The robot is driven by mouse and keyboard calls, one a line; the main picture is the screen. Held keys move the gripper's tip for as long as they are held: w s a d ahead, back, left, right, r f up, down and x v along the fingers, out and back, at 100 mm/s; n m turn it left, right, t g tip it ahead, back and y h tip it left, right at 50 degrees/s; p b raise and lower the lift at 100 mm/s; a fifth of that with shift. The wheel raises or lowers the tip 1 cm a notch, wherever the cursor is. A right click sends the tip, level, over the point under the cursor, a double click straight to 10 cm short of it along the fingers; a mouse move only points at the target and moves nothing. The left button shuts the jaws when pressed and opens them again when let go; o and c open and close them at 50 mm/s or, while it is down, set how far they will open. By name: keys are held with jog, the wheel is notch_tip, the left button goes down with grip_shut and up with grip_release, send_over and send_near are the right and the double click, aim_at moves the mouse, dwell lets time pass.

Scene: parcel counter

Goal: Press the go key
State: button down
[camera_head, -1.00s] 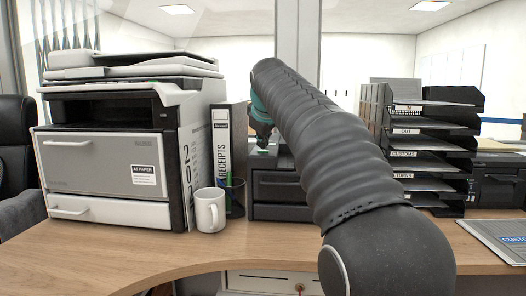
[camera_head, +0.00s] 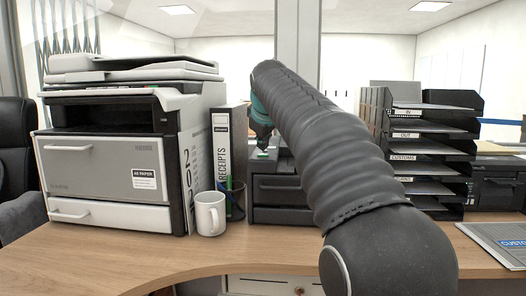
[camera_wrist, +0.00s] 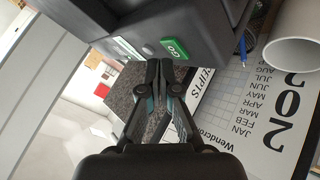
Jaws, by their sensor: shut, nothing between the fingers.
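The go key (camera_wrist: 174,48) is a green key with white lettering on a dark machine (camera_wrist: 207,22). In the wrist view it lies just beyond and to the right of my fingertips. My gripper (camera_wrist: 159,68) is shut and empty, pointing at the machine's face. I cannot tell whether the tips touch it. In the head view the dark machine (camera_head: 278,190) stands at the back of the counter, and my gripper (camera_head: 263,143) is over its top, beside a small green patch (camera_head: 262,155). My arm hides the machine's right side.
A round grey button (camera_wrist: 147,50) sits left of the go key in the wrist view. A white mug (camera_head: 210,213), a pen holder (camera_head: 236,200) and a receipts binder (camera_head: 222,150) stand left of the machine. A large printer (camera_head: 110,165) and black letter trays (camera_head: 425,150) flank it.

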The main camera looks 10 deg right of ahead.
aim_at(263, 155)
jog(key=shift+r, duration=0.15)
notch_tip(263, 155, up, 4)
jog(key=p, duration=0.3)
jog(key=shift+f+p, duration=0.2)
jog(key=shift+p, duration=0.1)
jog(key=shift+r, duration=1.15)
